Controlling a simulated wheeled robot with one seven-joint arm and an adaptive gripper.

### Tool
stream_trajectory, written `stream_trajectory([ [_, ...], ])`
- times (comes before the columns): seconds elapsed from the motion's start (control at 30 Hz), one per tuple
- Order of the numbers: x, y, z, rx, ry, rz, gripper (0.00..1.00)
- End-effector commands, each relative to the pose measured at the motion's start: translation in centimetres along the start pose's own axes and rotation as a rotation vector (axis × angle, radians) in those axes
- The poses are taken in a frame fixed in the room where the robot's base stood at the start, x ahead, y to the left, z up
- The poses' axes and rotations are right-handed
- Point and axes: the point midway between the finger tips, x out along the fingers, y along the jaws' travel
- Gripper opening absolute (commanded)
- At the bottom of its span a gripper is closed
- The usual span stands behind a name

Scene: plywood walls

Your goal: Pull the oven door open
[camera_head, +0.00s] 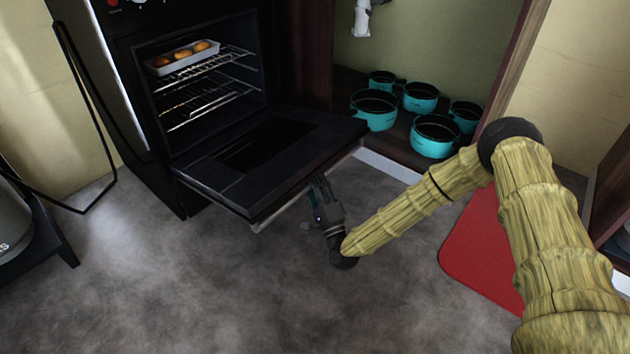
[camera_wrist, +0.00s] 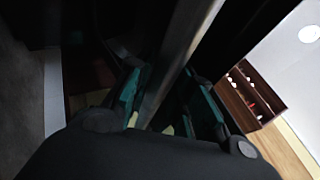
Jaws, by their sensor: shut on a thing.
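The black oven (camera_head: 190,90) stands at the upper left of the head view. Its door (camera_head: 290,150) is swung down, close to level, and the inside with its wire racks (camera_head: 205,85) is in plain sight. A light metal handle bar (camera_head: 305,190) runs along the door's outer edge; it also shows in the wrist view (camera_wrist: 190,50). My gripper (camera_head: 322,188) is at the right part of that edge, partly hidden by the door. In the wrist view its two teal-padded fingers (camera_wrist: 168,105) lie on either side of the bar, shut on it.
A white tray (camera_head: 182,60) with several golden-brown items sits on the top rack. Several turquoise pots (camera_head: 435,135) stand in an open cabinet at right. A red mat (camera_head: 485,250) lies on the floor. Grey floor (camera_head: 190,290) before the door is clear.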

Motion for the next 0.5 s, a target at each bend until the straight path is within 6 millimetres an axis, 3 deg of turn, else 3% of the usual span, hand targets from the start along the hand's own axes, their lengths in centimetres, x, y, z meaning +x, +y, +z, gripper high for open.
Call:
stream_trajectory([
  [0.1,0.13,-0.05,0.36,0.004,-0.005,0.0,0.0],
  [0.13,0.12,-0.06,0.36,0.004,-0.005,0.0,0.26],
  [0.2,0.1,-0.08,0.3,0.003,-0.004,-0.001,0.39],
  [0.5,-0.01,-0.16,-0.02,0.0,0.0,-0.001,0.41],
])
